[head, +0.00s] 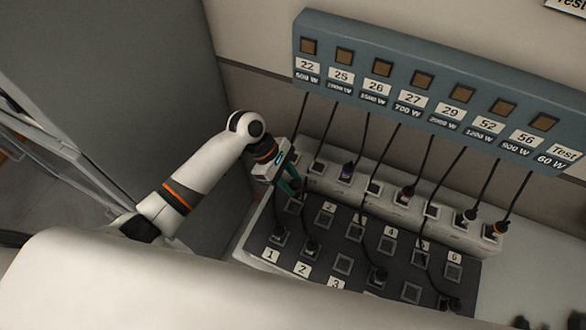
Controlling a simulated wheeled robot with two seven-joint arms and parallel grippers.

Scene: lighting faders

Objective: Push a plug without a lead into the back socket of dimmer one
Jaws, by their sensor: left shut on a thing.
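My left gripper (294,190) reaches in from the left, pointing down at the back left of the dark dimmer panel (260,238). It is shut on a small dark thing at its tips. The fingers mostly hide it, so I cannot tell whether it is a plug or whether it touches a socket. Label 1 (270,255) sits at the panel's front left corner. A plug with a lead (280,238) stands in the socket just behind this label. My right gripper is not in view.
A blue-grey box (440,80) with numbered labels hangs on the wall, with several black leads hanging from it. A pale strip (325,186) behind the panel holds several plugs, one purple (347,172) and one orange (499,228). Leads cross above the panel.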

